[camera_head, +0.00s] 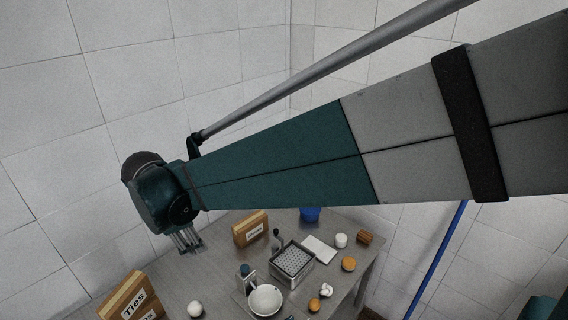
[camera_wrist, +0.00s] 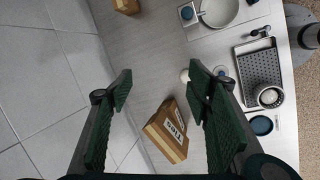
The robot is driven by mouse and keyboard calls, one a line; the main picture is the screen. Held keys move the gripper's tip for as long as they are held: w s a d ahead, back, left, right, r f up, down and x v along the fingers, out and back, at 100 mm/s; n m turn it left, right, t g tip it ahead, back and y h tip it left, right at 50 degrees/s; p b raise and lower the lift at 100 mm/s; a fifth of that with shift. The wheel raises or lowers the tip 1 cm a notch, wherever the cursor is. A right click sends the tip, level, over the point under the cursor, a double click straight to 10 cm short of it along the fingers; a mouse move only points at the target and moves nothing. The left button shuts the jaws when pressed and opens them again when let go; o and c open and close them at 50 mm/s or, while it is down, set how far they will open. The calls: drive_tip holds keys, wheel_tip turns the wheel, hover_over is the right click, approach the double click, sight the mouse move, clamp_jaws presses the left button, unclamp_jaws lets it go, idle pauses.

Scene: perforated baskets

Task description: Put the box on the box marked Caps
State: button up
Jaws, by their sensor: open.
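A brown box (camera_head: 250,229) with a white label stands on the table near the back edge; its writing is too small to read surely. I take it to be the box (camera_wrist: 166,132) below my gripper in the wrist view. My gripper (camera_head: 190,247) is open and empty, above the table, left of the lone box. Its fingers (camera_wrist: 160,78) show apart in the wrist view.
A perforated metal basket (camera_head: 293,262) stands right of the lone box, with a white bowl (camera_head: 265,300) in front. A blue container (camera_head: 310,214), a white cup (camera_head: 341,240) and small round items lie around. The tiled wall (camera_head: 60,150) is close behind my gripper.

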drive_tip(key=s+d+r+m+t, duration=0.15)
drive_tip(key=d+m, duration=0.35)
drive_tip(key=d, duration=0.6)
drive_tip(key=s+d+r+m+y, duration=0.1)
drive_tip(key=s+d+r+m, duration=0.3)
drive_tip(key=d, duration=0.7)
drive_tip(key=s+d+r+m, duration=0.15)
drive_tip(key=d+m, duration=0.45)
drive_tip(key=d, duration=0.6)
drive_tip(key=s+d+f+m+t, duration=0.1)
drive_tip(key=s+d+f+m, duration=0.2)
drive_tip(key=s+d+m, duration=0.4)
drive_tip(key=s+d, duration=0.1)
drive_tip(key=d, duration=0.2)
drive_tip(key=shift+s+d+m+t, duration=0.25)
drive_tip(key=shift+m+t, duration=0.05)
drive_tip(key=shift+t, duration=0.05)
